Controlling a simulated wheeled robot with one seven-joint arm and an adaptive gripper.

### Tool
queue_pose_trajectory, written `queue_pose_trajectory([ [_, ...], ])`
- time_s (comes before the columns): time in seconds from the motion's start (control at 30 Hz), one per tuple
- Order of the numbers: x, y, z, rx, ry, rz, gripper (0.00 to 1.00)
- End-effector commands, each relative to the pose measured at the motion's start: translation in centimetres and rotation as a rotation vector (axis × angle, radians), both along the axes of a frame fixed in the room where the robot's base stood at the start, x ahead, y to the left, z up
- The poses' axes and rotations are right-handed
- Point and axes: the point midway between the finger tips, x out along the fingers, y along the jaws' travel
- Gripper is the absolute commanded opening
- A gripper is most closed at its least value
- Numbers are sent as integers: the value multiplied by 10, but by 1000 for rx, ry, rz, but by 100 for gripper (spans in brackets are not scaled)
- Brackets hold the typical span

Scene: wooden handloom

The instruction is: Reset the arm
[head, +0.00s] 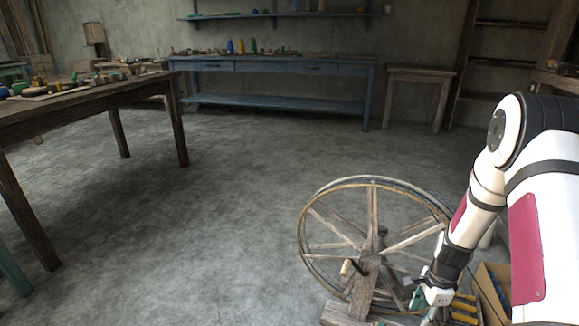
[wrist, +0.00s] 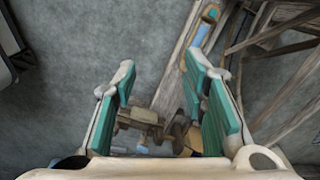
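My arm comes in from the right of the head view and reaches down to my gripper (head: 428,300), near the lower right edge. In the wrist view my gripper (wrist: 160,75) is open, with its two teal-padded fingers well apart. No object is held between them. Wooden parts of a spinning wheel frame (wrist: 172,85) show beyond and between the fingers. In the head view the spinning wheel (head: 362,285) stands on the floor just left of my gripper. Whether the gripper touches it cannot be told.
An open box (head: 492,300) with yellow and blue things lies close to my gripper, partly hidden by my arm. A wooden table (head: 80,98) with small items stands at left. A blue bench (head: 275,65) and a stool (head: 420,72) stand at the back. The middle floor is clear.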

Motion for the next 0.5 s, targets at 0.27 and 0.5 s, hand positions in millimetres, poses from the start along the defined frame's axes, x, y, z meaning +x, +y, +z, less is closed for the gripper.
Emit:
queue_pose_trajectory([
  [0.27, -7, 45, 136, 4, -26, 324, 39],
  [0.5, -47, 86, 232, 3, -35, 604, 39],
])
